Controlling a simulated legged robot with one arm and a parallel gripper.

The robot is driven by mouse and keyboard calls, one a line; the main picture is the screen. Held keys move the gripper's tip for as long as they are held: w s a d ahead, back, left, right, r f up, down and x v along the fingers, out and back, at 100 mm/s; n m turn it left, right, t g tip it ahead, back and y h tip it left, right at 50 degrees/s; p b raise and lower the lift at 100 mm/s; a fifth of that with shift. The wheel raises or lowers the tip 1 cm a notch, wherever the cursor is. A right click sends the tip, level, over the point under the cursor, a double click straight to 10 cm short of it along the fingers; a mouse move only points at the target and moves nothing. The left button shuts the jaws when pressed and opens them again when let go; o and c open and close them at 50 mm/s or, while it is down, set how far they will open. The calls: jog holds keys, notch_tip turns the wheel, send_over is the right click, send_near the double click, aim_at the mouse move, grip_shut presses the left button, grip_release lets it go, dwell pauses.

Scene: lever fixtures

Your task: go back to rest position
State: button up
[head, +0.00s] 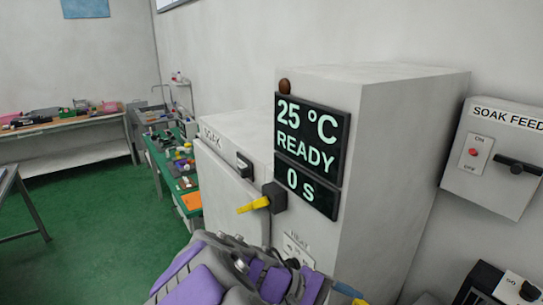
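My arm, grey with purple panels, fills the bottom middle of the head view, in front of the white SOAK cabinet (228,165). I cannot make out any gripper fingers; the end of the arm does not show clearly. A lever with a yellow handle (253,206) on a black mount (275,196) sticks out to the left from the cabinet front, above my arm and apart from it in the picture. The dark display (308,155) above reads 25 °C, READY and 0 S.
A grey SOAK FEED box (490,155) with a black lever (518,165) hangs on the right wall. A black-and-white device (500,288) sits at bottom right. Green-topped benches (165,165) with parts stand left. Open green floor (95,240) lies at left.

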jog(key=s+d+f+m+g+y, duration=0.15)
jog(key=s+d+m+y, duration=0.35)
jog(key=s, duration=0.7)
jog(key=s+a+f+m+y, duration=0.1)
jog(key=s+a+y, duration=0.4)
jog(key=s+y, duration=0.2)
jog(key=shift+s+f+t, duration=0.3)
jog(key=shift+s+t, duration=0.05)
jog(key=shift+s, duration=0.4)
jog(key=shift+c, duration=0.5)
